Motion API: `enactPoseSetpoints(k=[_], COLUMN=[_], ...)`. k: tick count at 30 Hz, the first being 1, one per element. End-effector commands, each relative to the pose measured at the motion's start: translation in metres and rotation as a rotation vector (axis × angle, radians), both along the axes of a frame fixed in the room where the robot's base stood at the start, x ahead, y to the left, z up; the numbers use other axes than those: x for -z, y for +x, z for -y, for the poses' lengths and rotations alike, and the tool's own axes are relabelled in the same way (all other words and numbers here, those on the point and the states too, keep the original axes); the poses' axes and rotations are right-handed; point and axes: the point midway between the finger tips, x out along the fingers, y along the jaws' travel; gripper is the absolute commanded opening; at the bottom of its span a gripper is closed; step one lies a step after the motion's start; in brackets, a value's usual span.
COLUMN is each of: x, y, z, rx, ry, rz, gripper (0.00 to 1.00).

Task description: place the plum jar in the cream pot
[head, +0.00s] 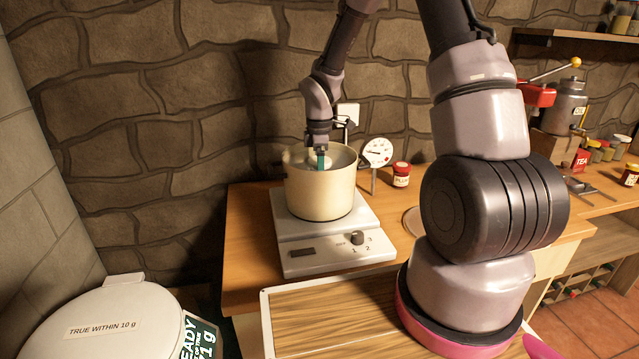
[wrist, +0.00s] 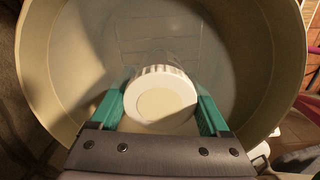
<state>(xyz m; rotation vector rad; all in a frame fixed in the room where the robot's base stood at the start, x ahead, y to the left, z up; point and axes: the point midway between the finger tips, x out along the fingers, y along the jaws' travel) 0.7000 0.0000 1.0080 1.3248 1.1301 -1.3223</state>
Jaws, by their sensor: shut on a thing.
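The cream pot (head: 318,196) stands upright on a white hot plate; its inner wall (wrist: 62,75) fills the wrist view. My gripper (head: 320,158) reaches down into the pot's mouth. Its green fingers (wrist: 163,112) are shut on the white-lidded jar (wrist: 161,97), which looks like clear glass. The jar is inside the rim; I cannot tell whether it touches the pot's bottom. A red-lidded jar (head: 401,175), whose small label seems to read PLUM, stands on the counter right of the pot, apart from my gripper.
The hot plate (head: 330,250) has a knob in front. A round dial (head: 378,152) on a stand is close right of the pot. The stone wall is just behind. A white scale (head: 100,318) is at lower left; a red tea tin (head: 581,160) is far right.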

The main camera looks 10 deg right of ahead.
Motion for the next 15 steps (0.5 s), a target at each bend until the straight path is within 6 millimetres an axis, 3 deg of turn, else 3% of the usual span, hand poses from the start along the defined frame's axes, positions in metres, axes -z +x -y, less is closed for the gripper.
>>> enactPoseSetpoints(k=[6, 15], x=[0.030, 0.032], y=[-0.001, 0.000], z=[0.000, 0.000], rx=[0.000, 0.000], ry=[-0.001, 0.000], rz=[-0.003, -0.001], gripper=[0.00, 0.00])
